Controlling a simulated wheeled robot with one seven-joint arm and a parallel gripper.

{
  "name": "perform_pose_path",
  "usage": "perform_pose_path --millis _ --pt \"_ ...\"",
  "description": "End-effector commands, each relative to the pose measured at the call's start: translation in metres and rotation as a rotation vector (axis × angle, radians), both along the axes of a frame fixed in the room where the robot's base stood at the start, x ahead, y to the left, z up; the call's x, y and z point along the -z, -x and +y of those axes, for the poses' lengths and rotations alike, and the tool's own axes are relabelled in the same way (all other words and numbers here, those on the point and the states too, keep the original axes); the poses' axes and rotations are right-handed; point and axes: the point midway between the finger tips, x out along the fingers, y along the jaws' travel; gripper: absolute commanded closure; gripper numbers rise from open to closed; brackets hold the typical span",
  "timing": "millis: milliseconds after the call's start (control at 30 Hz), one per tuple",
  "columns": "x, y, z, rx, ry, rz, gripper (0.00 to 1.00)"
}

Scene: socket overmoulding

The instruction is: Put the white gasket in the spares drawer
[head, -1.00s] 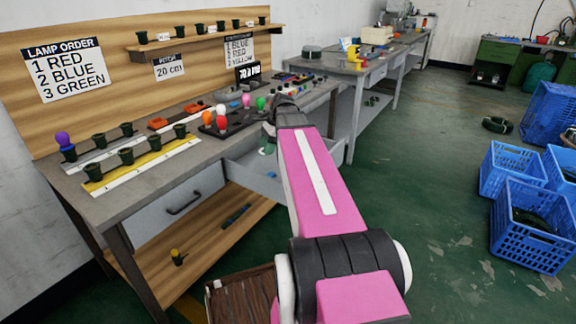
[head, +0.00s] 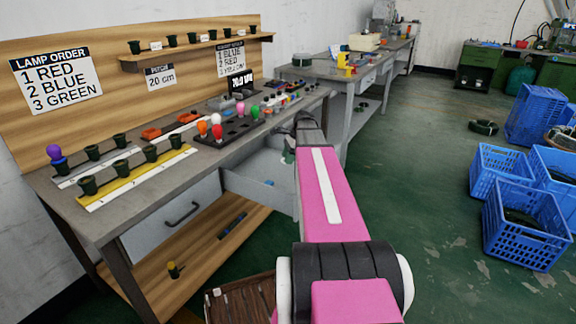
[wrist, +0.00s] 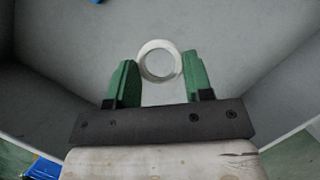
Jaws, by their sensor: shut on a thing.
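The white gasket (wrist: 160,44) is a pale ring between the two green fingers of my gripper (wrist: 160,78) in the wrist view. The gripper is shut on it. Below it is the grey inside of an open drawer (wrist: 235,35), with walls to both sides. In the head view the open drawer (head: 258,190) juts from the bench front, and my gripper (head: 288,155) shows only in part at its far right, mostly behind my arm. I see no label on the drawer. The gasket cannot be made out in the head view.
A small blue item (head: 268,183) lies in the drawer. A closed drawer with a dark handle (head: 181,214) is to its left. The bench top (head: 120,215) carries green cups, coloured lamps and strips. Blue crates (head: 525,235) stand on the floor at right.

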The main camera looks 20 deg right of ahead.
Motion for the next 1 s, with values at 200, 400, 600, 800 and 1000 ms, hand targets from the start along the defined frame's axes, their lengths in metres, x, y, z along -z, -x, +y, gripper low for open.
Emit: perform_pose_path --millis 200,400,600,800,1000 --pt "0.019 0.000 0.000 0.001 0.000 0.001 0.75" --pt "0.039 0.000 0.000 -0.001 0.000 0.000 0.75" --pt "0.039 0.000 0.000 -0.001 0.000 -0.001 0.75" --pt "0.044 0.000 0.000 -0.001 0.000 0.000 0.75" --pt "0.049 0.000 0.000 -0.001 0.000 0.000 0.75"
